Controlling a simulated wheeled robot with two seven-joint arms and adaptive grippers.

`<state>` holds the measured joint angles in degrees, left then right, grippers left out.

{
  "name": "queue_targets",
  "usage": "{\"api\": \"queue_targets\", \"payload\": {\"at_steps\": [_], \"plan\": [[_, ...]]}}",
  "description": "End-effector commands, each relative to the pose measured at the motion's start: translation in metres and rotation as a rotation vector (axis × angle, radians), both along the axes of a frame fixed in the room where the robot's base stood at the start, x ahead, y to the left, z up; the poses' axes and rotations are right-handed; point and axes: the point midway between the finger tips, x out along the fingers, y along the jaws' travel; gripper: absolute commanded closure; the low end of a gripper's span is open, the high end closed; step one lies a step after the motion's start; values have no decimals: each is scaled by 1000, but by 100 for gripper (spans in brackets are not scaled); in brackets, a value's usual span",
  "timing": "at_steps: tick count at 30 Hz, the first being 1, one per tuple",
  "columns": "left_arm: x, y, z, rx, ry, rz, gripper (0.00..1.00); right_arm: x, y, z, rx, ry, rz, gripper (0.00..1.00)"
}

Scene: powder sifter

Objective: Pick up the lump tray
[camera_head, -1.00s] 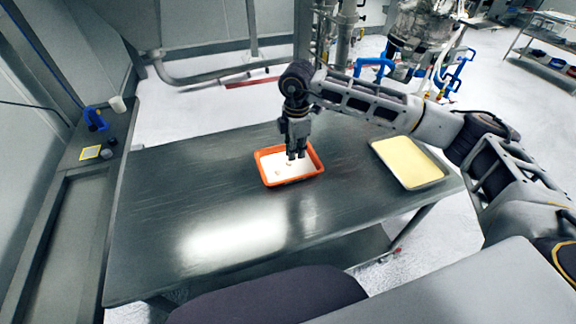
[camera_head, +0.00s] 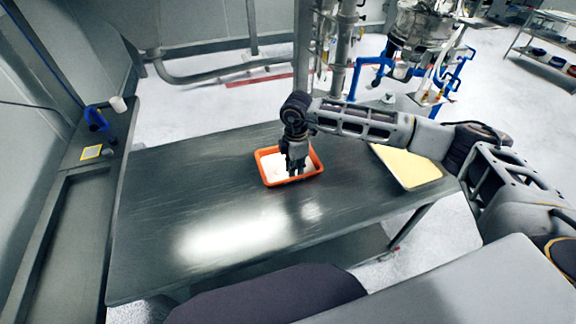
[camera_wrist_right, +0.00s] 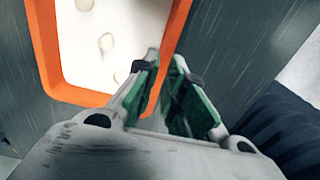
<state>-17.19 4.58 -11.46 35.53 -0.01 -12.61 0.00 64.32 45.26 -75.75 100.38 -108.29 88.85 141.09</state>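The lump tray (camera_head: 264,172) is a small orange tray with white powder and a few pale lumps in it, lying flat on the dark table. My right gripper (camera_head: 294,168) points down at the tray's near right part and hides some of it. In the right wrist view the gripper (camera_wrist_right: 166,66) is open, with green inner pads. The orange rim of the tray (camera_wrist_right: 175,25) runs between the two fingers, one over the inside and one outside. I cannot tell whether either finger touches the rim. My left gripper is not in view.
The left and front of the table (camera_head: 160,210) are bare. A side bench (camera_head: 60,200) at the left holds small items. Metal equipment with blue pipes (camera_head: 425,35) stands behind.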

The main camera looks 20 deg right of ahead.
Motion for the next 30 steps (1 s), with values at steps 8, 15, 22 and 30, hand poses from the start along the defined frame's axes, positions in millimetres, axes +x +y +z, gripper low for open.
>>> {"api": "queue_targets", "payload": {"at_steps": [8,15,22,30], "plan": [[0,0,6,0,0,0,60,0,-1,-12,-1,3,-1,88],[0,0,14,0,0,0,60,0,-2,-39,0,2,0,88],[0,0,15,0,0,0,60,0,-2,-51,0,0,1,88],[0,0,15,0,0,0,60,0,-2,-52,0,0,0,88]]}}
